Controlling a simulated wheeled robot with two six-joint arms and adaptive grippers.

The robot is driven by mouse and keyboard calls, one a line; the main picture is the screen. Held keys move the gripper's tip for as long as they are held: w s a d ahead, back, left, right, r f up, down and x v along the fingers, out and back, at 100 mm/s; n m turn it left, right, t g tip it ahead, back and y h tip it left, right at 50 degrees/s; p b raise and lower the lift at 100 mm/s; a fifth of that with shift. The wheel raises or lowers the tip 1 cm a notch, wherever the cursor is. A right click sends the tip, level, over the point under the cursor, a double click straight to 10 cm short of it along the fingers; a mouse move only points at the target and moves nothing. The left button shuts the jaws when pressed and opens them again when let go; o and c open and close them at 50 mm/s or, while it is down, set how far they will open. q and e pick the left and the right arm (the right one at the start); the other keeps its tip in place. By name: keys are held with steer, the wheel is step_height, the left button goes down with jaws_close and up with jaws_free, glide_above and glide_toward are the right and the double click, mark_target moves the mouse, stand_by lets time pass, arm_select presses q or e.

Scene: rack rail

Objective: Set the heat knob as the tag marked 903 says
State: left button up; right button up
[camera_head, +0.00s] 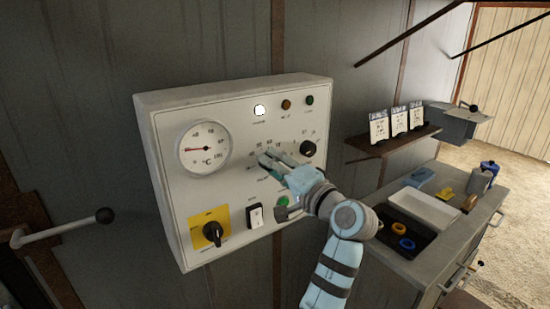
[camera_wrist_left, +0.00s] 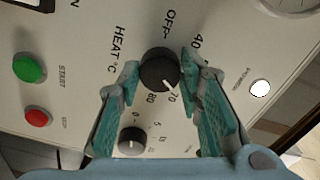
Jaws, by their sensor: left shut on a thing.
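The heat knob (camera_wrist_left: 159,69) is black and round, set in the panel (camera_head: 322,92) beside the print HEAT °C. Its scale shows OFF, 40, 70 and 80, and its white mark points at about 70 in the left wrist view. My left gripper (camera_wrist_left: 160,66) has a finger on either side of the knob and is shut on it. In the head view my left gripper (camera_head: 268,160) hides the knob. Three white tags (camera_head: 379,127) stand on a shelf; their writing is too small to read, so I cannot tell which is 903. My right gripper is not in view.
The panel also has a dial gauge (camera_head: 203,148), a second black knob (camera_head: 308,148), a yellow-plated switch (camera_head: 210,229), a rocker switch (camera_head: 255,215) and a green button (camera_head: 282,202). A lever (camera_head: 103,215) sticks out at left. A cabinet with a white tray (camera_head: 424,209) stands at right.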

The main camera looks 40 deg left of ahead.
arm_select(q)
steer(key=shift+r+m, duration=0.1)
steer(key=shift+m, duration=1.6)
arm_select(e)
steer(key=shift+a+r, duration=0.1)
arm_select(q)
steer(key=o, duration=1.1)
steer(key=shift+c, duration=0.2)
steer(key=shift+o, duration=0.6)
steer(key=shift+a, duration=0.1)
